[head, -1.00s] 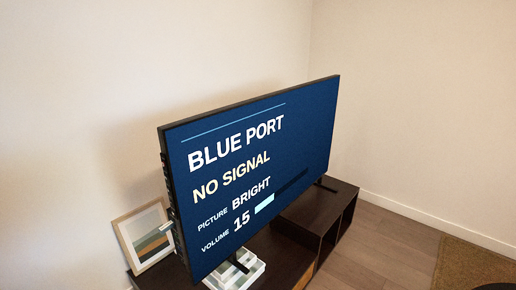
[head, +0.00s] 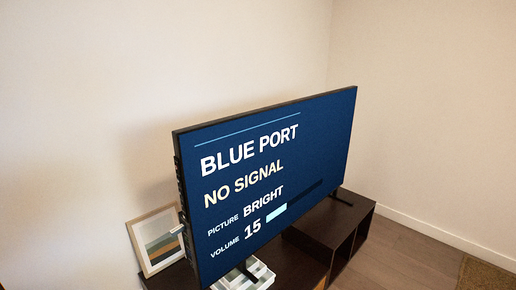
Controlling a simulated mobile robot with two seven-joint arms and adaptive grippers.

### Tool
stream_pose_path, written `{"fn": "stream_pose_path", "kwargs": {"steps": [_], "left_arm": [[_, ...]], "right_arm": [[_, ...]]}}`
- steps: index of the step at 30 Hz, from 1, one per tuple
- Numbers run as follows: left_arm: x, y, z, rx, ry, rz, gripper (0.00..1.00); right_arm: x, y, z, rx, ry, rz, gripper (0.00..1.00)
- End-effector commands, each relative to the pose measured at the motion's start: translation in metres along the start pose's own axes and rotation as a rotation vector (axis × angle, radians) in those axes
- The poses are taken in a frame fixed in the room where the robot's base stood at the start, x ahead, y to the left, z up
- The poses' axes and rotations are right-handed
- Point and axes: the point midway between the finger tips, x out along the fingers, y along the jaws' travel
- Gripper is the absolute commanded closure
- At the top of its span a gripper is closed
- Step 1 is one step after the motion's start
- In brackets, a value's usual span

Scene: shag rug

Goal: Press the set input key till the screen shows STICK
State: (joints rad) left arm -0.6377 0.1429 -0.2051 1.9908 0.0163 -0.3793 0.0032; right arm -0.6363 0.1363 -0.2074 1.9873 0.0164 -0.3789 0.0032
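The television (head: 300,150) stands on a dark low cabinet, angled so its left edge is nearer to me. Its screen reads BLUE PORT, NO SIGNAL, PICTURE BRIGHT and VOLUME 15 with a partly filled bar. A row of small dark keys or ports (head: 181,190) runs along its left side edge. They are too small to read, so I cannot tell which is the set input key. Neither of my grippers is in view.
The dark cabinet (head: 358,226) has open compartments at its right end. A framed picture (head: 158,241) leans by the television's left edge. A white compartmented tray (head: 258,276) sits under the screen. Wooden floor (head: 405,255) and a brown rug (head: 485,275) lie at right.

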Motion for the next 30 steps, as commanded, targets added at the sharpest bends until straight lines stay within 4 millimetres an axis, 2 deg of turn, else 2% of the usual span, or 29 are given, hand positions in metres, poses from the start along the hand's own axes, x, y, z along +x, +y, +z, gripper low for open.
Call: {"fn": "stream_pose_path", "kwargs": {"steps": [4,8,30], "left_arm": [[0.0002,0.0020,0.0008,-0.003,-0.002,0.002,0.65],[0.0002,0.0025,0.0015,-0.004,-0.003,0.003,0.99],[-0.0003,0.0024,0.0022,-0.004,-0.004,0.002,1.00]], "right_arm": [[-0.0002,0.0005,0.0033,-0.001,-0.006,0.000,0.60],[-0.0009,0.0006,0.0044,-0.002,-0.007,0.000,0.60],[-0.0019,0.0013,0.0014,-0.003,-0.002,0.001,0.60]]}}
